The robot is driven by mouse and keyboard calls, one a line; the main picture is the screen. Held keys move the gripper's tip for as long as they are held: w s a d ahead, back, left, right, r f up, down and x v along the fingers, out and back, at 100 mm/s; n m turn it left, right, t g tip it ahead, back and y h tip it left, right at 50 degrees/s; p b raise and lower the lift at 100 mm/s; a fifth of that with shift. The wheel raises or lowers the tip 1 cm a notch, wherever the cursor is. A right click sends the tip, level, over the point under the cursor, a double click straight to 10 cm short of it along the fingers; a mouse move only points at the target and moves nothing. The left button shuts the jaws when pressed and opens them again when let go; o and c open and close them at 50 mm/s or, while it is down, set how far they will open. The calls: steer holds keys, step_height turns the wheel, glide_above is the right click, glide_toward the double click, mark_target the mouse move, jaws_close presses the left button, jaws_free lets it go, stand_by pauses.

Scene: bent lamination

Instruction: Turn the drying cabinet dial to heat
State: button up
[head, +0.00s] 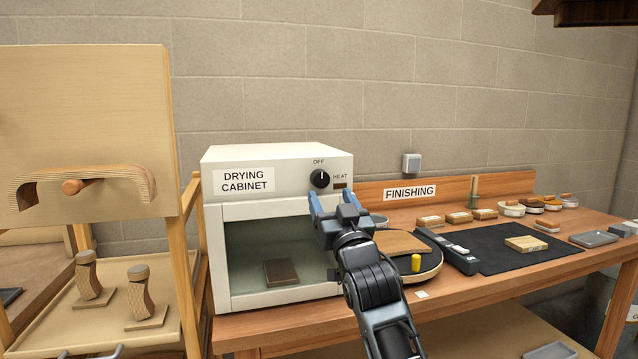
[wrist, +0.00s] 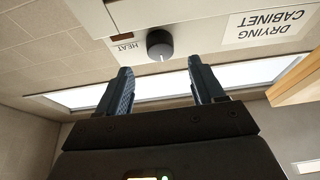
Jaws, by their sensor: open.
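The drying cabinet (head: 300,158) is a white box on the wooden bench. Its black round dial (head: 320,179) is on the upper front panel, with its white pointer line straight up at OFF. The HEAT mark is to its right. My gripper (head: 333,198) is open, with its blue fingers just below and in front of the dial. In the wrist view, which shows the panel upside down, the dial (wrist: 159,44) lies beyond and between the open fingertips of my gripper (wrist: 160,75), apart from them. Nothing is between the fingers.
A dark block (head: 281,272) lies inside the cabinet. To the right are a round turntable with a wooden piece (head: 400,243), a yellow cylinder (head: 416,263), and a black mat (head: 490,262). A wooden rack (head: 185,250) stands close on the left.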

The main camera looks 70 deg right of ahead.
mark_target(322, 181)
steer(key=p+x, duration=0.1)
steer(key=x, duration=0.5)
steer(key=c, duration=1)
